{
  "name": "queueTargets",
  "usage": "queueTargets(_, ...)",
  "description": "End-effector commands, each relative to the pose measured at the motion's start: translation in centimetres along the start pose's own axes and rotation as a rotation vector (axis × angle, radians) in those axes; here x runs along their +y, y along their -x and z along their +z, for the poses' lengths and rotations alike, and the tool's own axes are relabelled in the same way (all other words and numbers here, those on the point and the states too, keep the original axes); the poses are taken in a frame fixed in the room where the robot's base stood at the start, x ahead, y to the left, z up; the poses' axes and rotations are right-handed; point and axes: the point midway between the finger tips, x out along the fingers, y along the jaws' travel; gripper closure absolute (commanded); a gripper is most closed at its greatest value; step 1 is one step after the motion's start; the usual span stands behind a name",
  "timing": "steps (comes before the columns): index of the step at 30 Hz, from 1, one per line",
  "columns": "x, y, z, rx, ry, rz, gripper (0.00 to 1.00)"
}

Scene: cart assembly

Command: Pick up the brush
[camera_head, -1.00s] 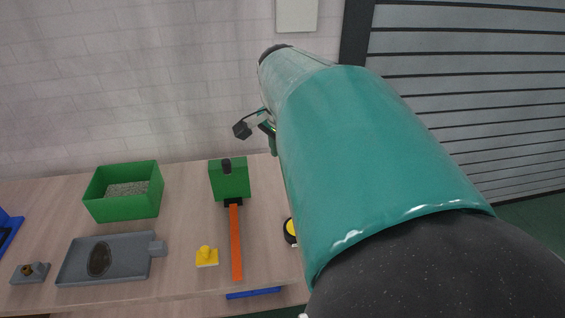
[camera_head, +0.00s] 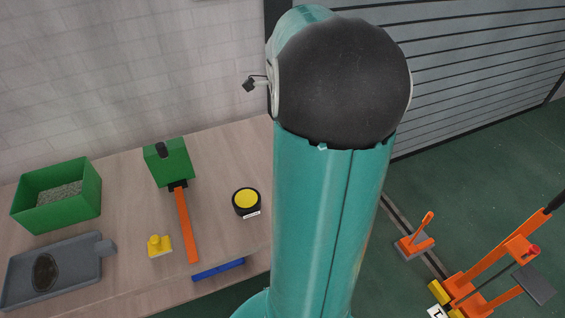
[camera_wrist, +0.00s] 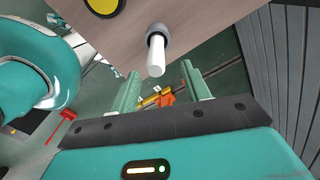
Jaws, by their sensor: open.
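A white cylindrical handle (camera_wrist: 156,58) with a dark grey collar sticks up from the wooden table in the wrist view. It may be the brush; its bristles cannot be made out. In the head view my arm hides that spot. My gripper (camera_wrist: 160,86) is open, its two teal fingers apart and empty. The handle's near end shows just beyond and between the fingertips, with no visible contact.
The table (camera_head: 118,215) also holds a green bin (camera_head: 90,185), a grey tray (camera_head: 75,281), a green block with orange bar (camera_head: 187,228), a yellow piece (camera_head: 159,246) and a black-and-yellow wheel (camera_head: 246,201). An orange cart frame (camera_head: 490,262) stands on the floor at right.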

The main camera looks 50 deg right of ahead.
Motion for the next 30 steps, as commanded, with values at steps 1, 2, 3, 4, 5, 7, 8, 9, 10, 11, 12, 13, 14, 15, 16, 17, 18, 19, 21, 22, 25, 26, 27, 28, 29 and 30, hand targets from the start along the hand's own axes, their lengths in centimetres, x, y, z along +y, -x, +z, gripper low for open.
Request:
queueTargets(1, 0.0, -0.4, -0.1, 0.000, 0.000, 0.001, 0.53)
queueTargets(2, 0.0, -0.6, -0.1, 0.000, 0.000, 0.001, 0.53)
queueTargets(3, 0.0, -0.8, -0.1, -0.001, 0.000, 0.001, 0.53)
queueTargets(4, 0.0, -1.0, 0.0, -0.001, 0.001, 0.001, 0.53)
queueTargets(5, 0.1, -1.3, 0.0, -0.001, 0.001, 0.001, 0.53)
queueTargets(7, 0.2, -2.2, -0.1, -0.001, 0.000, 0.003, 0.53)
queueTargets(8, 0.3, -2.7, 0.0, -0.001, 0.000, 0.002, 0.53)
queueTargets(9, 0.4, -3.4, 0.0, -0.001, -0.001, 0.004, 0.53)
queueTargets(10, 0.5, -3.8, 0.1, -0.002, 0.000, 0.003, 0.53)
queueTargets(11, 0.5, -4.3, 0.1, -0.002, -0.001, 0.003, 0.53)
queueTargets(12, 0.5, -4.8, 0.1, -0.001, 0.000, 0.003, 0.53)
queueTargets(13, 0.4, -5.2, 0.1, 0.000, 0.000, 0.002, 0.53)
queueTargets(14, 0.5, -5.4, 0.1, 0.000, 0.000, 0.002, 0.53)
queueTargets(15, 0.5, -5.7, 0.1, -0.001, 0.000, 0.002, 0.53)
queueTargets(16, 0.4, -5.8, 0.1, -0.001, 0.000, 0.001, 0.53)
queueTargets(17, 0.4, -5.8, 0.2, -0.001, 0.000, 0.000, 0.53)
queueTargets(18, 0.4, -5.8, 0.2, -0.001, 0.000, -0.001, 0.53)
queueTargets(19, 0.4, -5.8, 0.2, 0.000, 0.001, -0.001, 0.53)
queueTargets(21, 0.4, -5.8, 0.2, 0.000, 0.001, -0.001, 0.53)
queueTargets(22, 0.4, -5.8, 0.2, 0.000, 0.001, -0.001, 0.53)
queueTargets(25, 0.4, -5.8, 0.2, 0.000, 0.001, -0.001, 0.70)
queueTargets(26, 0.4, -5.8, 0.2, 0.000, 0.001, -0.001, 0.76)
queueTargets(27, 0.4, -5.8, 0.2, 0.000, 0.001, -0.001, 0.84)
queueTargets(28, 0.4, -5.8, 0.2, 0.000, 0.001, -0.001, 0.90)
queueTargets(29, 0.4, -5.8, 0.2, 0.000, 0.001, -0.001, 0.96)
queueTargets(30, 0.4, -5.8, 0.2, 0.000, 0.001, -0.001, 1.00)
